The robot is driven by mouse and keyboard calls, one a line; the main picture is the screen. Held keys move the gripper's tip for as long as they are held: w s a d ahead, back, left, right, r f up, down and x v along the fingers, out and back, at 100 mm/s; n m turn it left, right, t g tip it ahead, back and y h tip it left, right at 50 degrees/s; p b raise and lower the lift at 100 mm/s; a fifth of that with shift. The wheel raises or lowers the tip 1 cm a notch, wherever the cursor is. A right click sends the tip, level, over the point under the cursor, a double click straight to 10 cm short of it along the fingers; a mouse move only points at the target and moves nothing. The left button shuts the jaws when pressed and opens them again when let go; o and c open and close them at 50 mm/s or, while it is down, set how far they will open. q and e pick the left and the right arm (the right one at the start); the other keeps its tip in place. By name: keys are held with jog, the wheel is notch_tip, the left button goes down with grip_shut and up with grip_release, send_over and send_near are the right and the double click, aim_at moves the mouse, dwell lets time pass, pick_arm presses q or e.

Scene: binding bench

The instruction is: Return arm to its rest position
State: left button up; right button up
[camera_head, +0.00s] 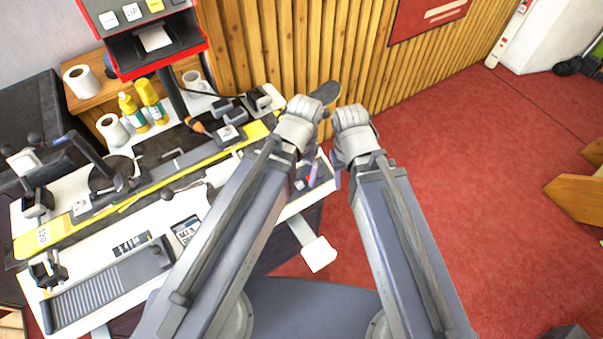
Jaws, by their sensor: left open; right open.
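My two arms reach up from the bottom centre of the head view. My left gripper (303,112) is at the end of the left arm, over the right end of the bench, close to the ski's dark tip. My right gripper (351,120) is just to its right, over the red floor beside the bench. Both are open, with nothing seen in them, but their fingertips are largely hidden by the pale wrist parts. The two grippers are apart, with a narrow gap between them.
A yellow and black ski (50,232) lies diagonally along the white workbench (95,253). Yellow bottles (151,97), paper rolls (84,82) and clamps stand at the back. A red-framed machine (157,65) rises behind. The red floor (470,200) at right is mostly clear.

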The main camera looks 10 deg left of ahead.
pick_arm(q)
jog(key=shift+s+d, duration=0.5)
jog(key=shift+d, duration=0.15)
notch_tip(320, 180, down, 4)
jog(key=b, duration=0.3)
jog(key=shift+r+b, duration=0.1)
jog(key=shift+b, duration=0.3)
